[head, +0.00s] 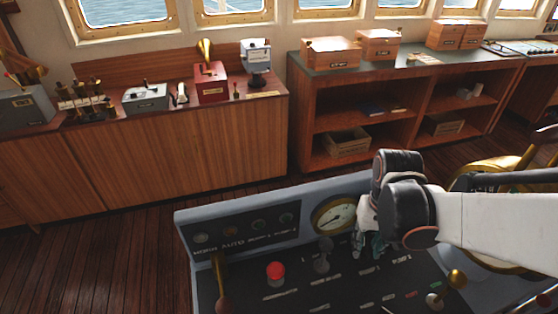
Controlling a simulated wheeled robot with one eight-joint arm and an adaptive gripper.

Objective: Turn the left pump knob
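A grey console (183,222) stands in the lower middle of the head view. The labels below are too small to read surely, so I cannot tell which is the left pump knob. My gripper (369,246) hangs over the console, right of the knobs and just right of the round gauge (333,216). Its fingers are small and partly hidden by my wrist; their opening is unclear.
A red button (276,269), a dark lever (323,258), a brass-topped lever (220,268) at left and another brass-knobbed lever (455,281) at right rise from the console. Wooden cabinets (200,150) and shelves (365,98) stand behind, with open floor between.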

